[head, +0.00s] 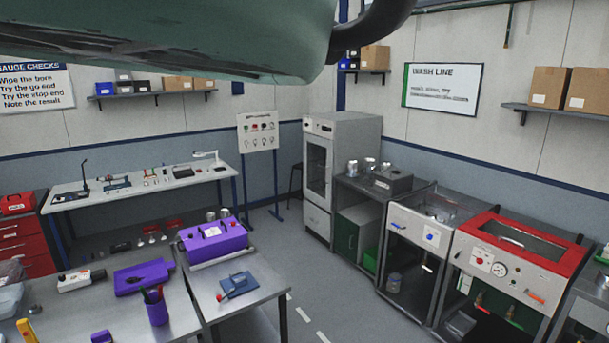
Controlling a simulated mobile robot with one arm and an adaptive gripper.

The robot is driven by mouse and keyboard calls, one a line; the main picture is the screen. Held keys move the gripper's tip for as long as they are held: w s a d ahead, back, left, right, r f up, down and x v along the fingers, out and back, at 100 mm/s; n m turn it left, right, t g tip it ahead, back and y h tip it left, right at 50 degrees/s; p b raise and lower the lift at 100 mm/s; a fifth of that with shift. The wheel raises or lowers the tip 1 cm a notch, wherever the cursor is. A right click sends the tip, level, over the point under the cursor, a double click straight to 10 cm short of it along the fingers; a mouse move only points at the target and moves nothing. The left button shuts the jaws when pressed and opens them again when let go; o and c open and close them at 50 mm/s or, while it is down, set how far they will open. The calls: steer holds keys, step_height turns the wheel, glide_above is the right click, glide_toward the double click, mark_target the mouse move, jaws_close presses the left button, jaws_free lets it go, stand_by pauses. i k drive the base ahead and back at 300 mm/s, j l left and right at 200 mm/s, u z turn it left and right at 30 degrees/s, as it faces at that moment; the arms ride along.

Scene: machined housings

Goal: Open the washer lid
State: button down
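The washer (497,274) stands at the right under the wash line sign. Its front panel is pale, with a red knob, a round gauge and an orange handle (535,297). The washer lid (523,241) has a red frame around a dark window and lies flat on top, looking shut. My gripper is not in view. A blurred green part across the top left seems to be part of my own arm, well away from the lid.
A bench with a purple case (213,241) stands at the front left. The floor (325,305) between bench and wash line is open.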

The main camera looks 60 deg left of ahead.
mark_target(570, 260)
steer(key=i, duration=1.9)
steer(key=i+l+u, duration=0.15)
steer(key=i+u, duration=0.25)
steer(key=i, duration=0.2)
steer(key=i+l+u, duration=0.35)
steer(key=i, duration=0.25)
steer(key=i+l+u, duration=1.1)
steer(key=l, duration=0.15)
steer(key=i+l+u, duration=0.2)
steer(key=l, duration=0.15)
steer(key=l+u, duration=0.25)
steer(key=l, duration=0.1)
